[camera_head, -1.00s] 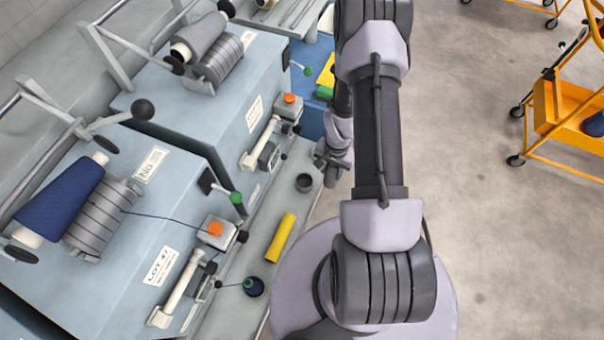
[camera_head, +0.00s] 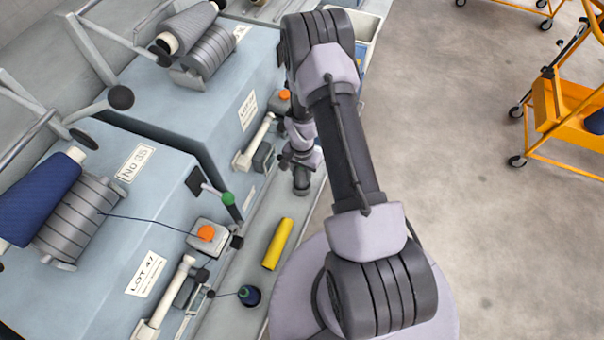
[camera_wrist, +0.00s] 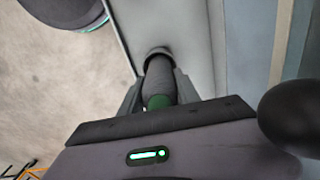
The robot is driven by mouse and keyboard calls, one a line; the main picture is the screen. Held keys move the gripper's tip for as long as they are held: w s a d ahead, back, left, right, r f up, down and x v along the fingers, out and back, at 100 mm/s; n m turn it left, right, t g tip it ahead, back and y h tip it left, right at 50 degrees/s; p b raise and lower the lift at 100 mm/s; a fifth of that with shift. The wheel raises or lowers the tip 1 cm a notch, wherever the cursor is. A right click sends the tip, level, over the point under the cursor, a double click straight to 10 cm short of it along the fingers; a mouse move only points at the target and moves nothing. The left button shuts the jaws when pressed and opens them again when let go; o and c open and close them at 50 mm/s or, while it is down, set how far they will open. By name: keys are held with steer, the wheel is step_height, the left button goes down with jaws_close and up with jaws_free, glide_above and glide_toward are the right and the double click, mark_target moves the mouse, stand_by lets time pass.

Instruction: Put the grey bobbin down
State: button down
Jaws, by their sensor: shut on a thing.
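The grey bobbin (camera_wrist: 160,80), with a green end towards the camera, sits between the two fingers of my gripper (camera_wrist: 157,92) in the wrist view. My gripper is shut on it. The bobbin's far end is at the dark round cup (camera_wrist: 157,52) on the grey ledge; I cannot tell how far inside it is. In the head view my gripper (camera_head: 301,164) is over the ledge (camera_head: 262,215), right above the cup (camera_head: 301,187). The bobbin is mostly hidden there by my gripper and wrist.
Blue-grey machines (camera_head: 150,195) with levers and orange buttons stand on the left. An orange trolley (camera_head: 556,110) stands on the right, with open floor between.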

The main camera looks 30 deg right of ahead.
steer(key=shift+f+b, duration=0.25)
steer(key=shift+b, duration=0.05)
steer(key=c, duration=0.9)
jaws_free()
steer(key=shift+o, duration=0.2)
step_height(320, 180, up, 8)
steer(key=p, duration=0.4)
steer(key=shift+r, duration=0.15)
